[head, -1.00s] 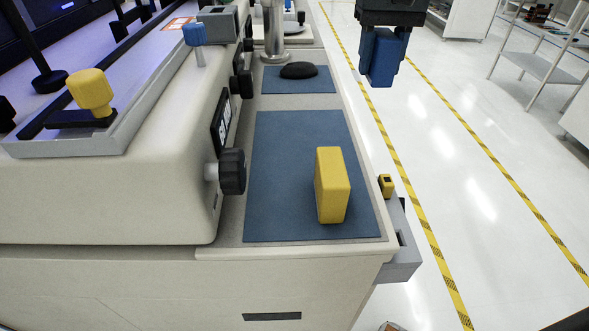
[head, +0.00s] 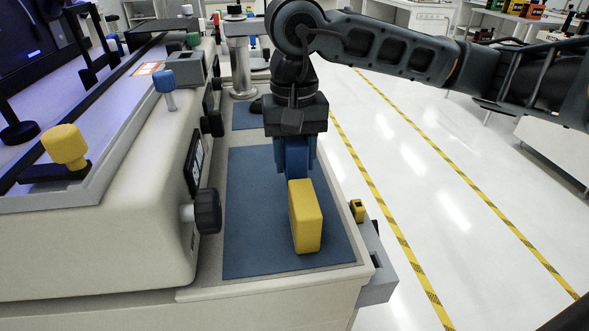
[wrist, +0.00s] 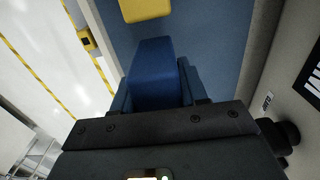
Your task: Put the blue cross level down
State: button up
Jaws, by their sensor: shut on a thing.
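My gripper (head: 295,165) is shut on the blue cross level (head: 293,158), a blue block that hangs upright between the fingers. It is over the large blue mat (head: 250,215) on the machine's side ledge, behind the yellow block (head: 306,216) in the head view. I cannot tell whether the blue level touches the mat. In the wrist view the blue level (wrist: 154,75) fills the middle between the fingers, with the yellow block (wrist: 145,9) at the top edge, apart from it.
A black knob (head: 207,211) sticks out on the left of the mat. A metal post (head: 239,65) stands behind. A small yellow item (head: 357,210) sits in a grey holder at the ledge's right edge. The mat's left part is clear.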

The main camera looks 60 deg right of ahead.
aim_at(295, 137)
jog(key=shift+f, duration=1.8)
jog(key=shift+f, duration=0.15)
jog(key=o, duration=1.2)
jog(key=shift+o, duration=0.2)
notch_tip(295, 137, up, 12)
jog(key=shift+r, duration=0.15)
